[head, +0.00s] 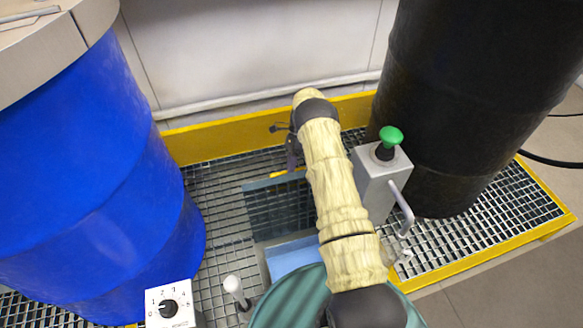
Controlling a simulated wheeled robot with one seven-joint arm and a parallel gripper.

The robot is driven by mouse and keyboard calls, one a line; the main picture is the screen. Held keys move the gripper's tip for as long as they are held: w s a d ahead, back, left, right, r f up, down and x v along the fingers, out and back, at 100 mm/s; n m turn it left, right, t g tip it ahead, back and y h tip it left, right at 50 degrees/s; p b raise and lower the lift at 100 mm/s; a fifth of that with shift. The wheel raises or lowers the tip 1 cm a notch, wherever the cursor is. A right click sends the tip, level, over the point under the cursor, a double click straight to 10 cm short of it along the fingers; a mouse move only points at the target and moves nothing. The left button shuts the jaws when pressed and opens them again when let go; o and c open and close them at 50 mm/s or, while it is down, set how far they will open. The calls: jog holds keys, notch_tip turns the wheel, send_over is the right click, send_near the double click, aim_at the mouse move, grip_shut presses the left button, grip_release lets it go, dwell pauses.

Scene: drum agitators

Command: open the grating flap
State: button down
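The grating flap (278,212) appears as a darker rectangular patch of mesh with a blue-grey edge, set in the floor grating between the two drums. A short yellow strip (288,173) shows at its far edge. Whether the flap is tilted or lies level, I cannot tell. A light blue surface (293,256) shows in an opening at its near side. My arm crosses over the right part of this area and hides it. My gripper (291,160) points down close to the yellow strip; its fingers are small and dark, and contact is unclear.
A blue drum (100,190) stands left and a black drum (455,110) right. A grey post with a green button (390,137) and handle (403,208) stands right of my arm. A dial box (172,306) and white-knobbed lever (233,285) are at front left. A yellow kerb (215,142) runs behind.

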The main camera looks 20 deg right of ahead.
jog(key=shift+s+d+f, duration=0.2)
jog(key=shift+f, duration=0.2)
jog(key=c, duration=1.5)
grip_release()
jog(key=shift+w, duration=0.1)
jog(key=shift+o, duration=0.2)
jog(key=shift+a+r, duration=0.1)
jog(key=shift+r, duration=0.05)
jog(key=v, duration=0.7)
jog(key=shift+d, duration=0.25)
jog(key=shift+w+a+r, duration=0.1)
jog(key=shift+w+a, duration=0.05)
